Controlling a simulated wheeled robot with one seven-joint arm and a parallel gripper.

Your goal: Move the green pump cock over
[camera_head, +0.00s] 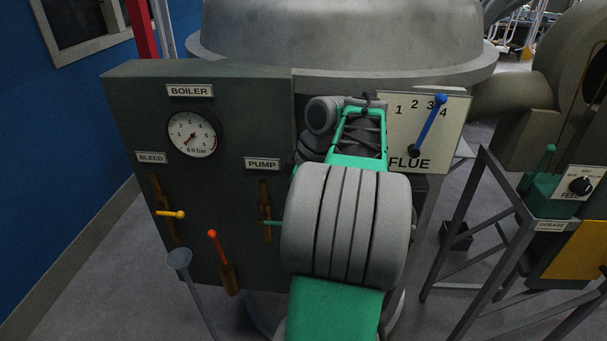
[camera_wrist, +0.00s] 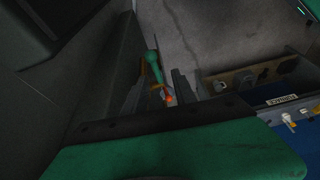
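The green pump cock (camera_head: 273,223) sits under the PUMP label (camera_head: 262,163) on the dark boiler panel. Its lever lies roughly level, and its right end is hidden behind my arm in the head view. In the wrist view a green lever with a rounded knob (camera_wrist: 152,58) shows just beyond and between the fingertips of my gripper (camera_wrist: 158,76). The fingers stand apart, and I cannot tell whether either touches the lever. My gripper is hidden behind my arm in the head view.
An orange-red lever (camera_head: 218,247) stands close at the lower left of the cock; an orange ball (camera_wrist: 169,100) shows near the fingers. A yellow bleed lever (camera_head: 171,214) is farther left. A funnel (camera_head: 178,260) stands in front. The blue flue lever (camera_head: 429,124) is at the right.

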